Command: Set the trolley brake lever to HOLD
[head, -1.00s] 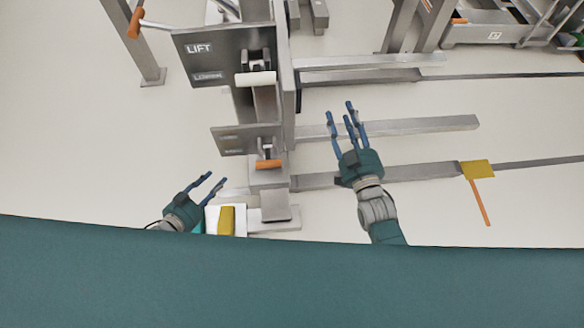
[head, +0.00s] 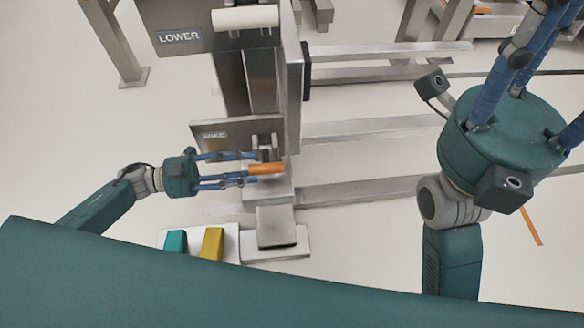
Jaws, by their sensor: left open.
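The brake lever shows as an orange handle (head: 267,169) low on the steel column of the trolley. Beside it is a small plate (head: 236,135) marked with what reads as FREE; a HOLD label cannot be made out. My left gripper (head: 252,168) comes in from the left, open, with its blue fingers reaching the orange handle's left end, one above and one below it. Whether they touch it I cannot tell. My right gripper (head: 540,65) is large at the right, its blue fingers spread and pointing up, the tips partly cut off; it looks empty.
Above is a plate marked LOWER (head: 180,37) with a white-handled lever (head: 244,17). A white pad with teal (head: 176,240) and yellow (head: 211,243) blocks lies below my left gripper. Steel legs (head: 375,128) run rightward over the pale floor.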

